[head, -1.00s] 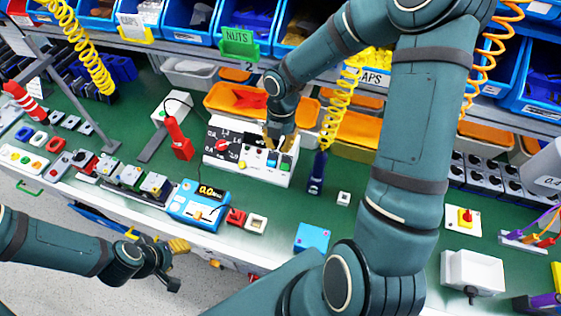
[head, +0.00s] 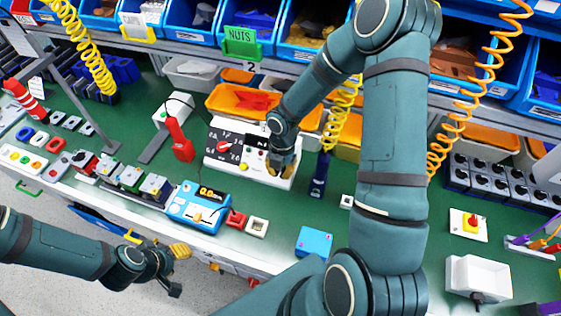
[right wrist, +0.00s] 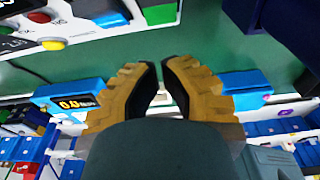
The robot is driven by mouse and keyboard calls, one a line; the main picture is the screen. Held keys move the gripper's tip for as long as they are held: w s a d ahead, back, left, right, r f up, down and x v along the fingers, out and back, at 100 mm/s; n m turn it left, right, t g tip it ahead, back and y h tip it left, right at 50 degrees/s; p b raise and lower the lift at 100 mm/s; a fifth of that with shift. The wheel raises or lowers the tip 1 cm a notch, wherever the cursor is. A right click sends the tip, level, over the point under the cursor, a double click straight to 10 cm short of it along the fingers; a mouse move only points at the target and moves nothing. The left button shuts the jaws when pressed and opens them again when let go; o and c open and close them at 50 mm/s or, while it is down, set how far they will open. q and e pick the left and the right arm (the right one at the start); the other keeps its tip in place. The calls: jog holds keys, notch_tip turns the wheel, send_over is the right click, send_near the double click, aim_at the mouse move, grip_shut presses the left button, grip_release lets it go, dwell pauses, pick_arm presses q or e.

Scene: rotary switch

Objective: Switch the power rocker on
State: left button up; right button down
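The white control panel (head: 209,158) stands on the green bench, with a black dial face and red knob (head: 223,146) at its left. My right gripper (head: 281,173) is over the panel's right part and hides the rockers there in the head view. In the right wrist view, a blue rocker (right wrist: 98,10) and a green rocker (right wrist: 159,12) show on the panel edge, beyond the fingertips. The fingertips (right wrist: 159,66) are nearly together with nothing between them. Labels are unreadable, and I cannot tell rocker positions. My left gripper (head: 160,264) hangs at the bench's front edge, away from the panel.
A blue meter (head: 198,205) is in front of the panel. A red handheld tool (head: 179,141) stands at its left, and a dark blue tool (head: 319,174) at its right. Orange bins (head: 240,101) are behind.

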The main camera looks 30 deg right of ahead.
jog(key=shift+w+d+f, duration=0.3)
jog(key=shift+d+f, duration=0.1)
jog(key=shift+f, duration=0.15)
jog(key=shift+w+d+f, duration=0.3)
jog(key=shift+d+f, duration=0.05)
jog(key=shift+f, duration=0.2)
jog(key=shift+w+d+f, duration=0.15)
jog(key=shift+f, duration=0.4)
jog(key=shift+r, duration=0.2)
jog(key=shift+r+p, duration=0.55)
jog(key=shift+r, duration=0.1)
